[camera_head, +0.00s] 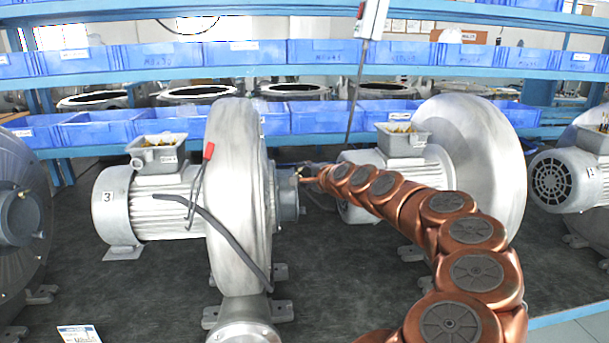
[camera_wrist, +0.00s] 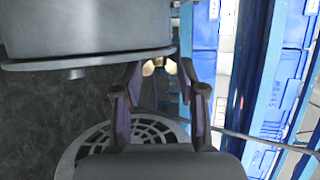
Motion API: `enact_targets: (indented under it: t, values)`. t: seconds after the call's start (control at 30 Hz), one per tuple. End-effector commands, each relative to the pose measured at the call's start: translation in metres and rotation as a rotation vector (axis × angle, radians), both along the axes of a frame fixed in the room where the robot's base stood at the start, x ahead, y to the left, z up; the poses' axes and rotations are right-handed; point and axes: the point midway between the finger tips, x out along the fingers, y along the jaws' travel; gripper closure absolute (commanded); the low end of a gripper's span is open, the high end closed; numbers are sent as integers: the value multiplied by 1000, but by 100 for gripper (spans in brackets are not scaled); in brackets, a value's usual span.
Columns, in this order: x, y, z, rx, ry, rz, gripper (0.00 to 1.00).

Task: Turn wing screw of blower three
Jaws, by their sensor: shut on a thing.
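Blower three (camera_head: 238,200) is a grey metal blower with a number 3 on its motor, left of centre in the head view. Its wing screw (camera_wrist: 158,66) is small and brass-coloured, at the edge of a grey round housing in the wrist view. My gripper (camera_wrist: 160,72) has its two dark fingertips on either side of the screw and is shut on it. In the head view my arm reaches in from the right to the blower's hub side, where the fingertips are small and partly hidden by my arm.
Another blower (camera_head: 480,150) stands behind my arm, and more stand at both edges. Blue bins (camera_head: 160,54) line the shelves behind. A thin pole hangs down near my arm.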

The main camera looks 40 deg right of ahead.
Motion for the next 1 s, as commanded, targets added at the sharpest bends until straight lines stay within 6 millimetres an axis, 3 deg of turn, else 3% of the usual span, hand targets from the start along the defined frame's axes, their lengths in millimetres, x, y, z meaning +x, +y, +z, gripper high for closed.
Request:
enact_targets:
  t: [0.1, 1.0]
  values:
    - [0, 0, 0, 0, 0, 0, 94]
    - [0, 2, -12, -102, -138, 1, 94]
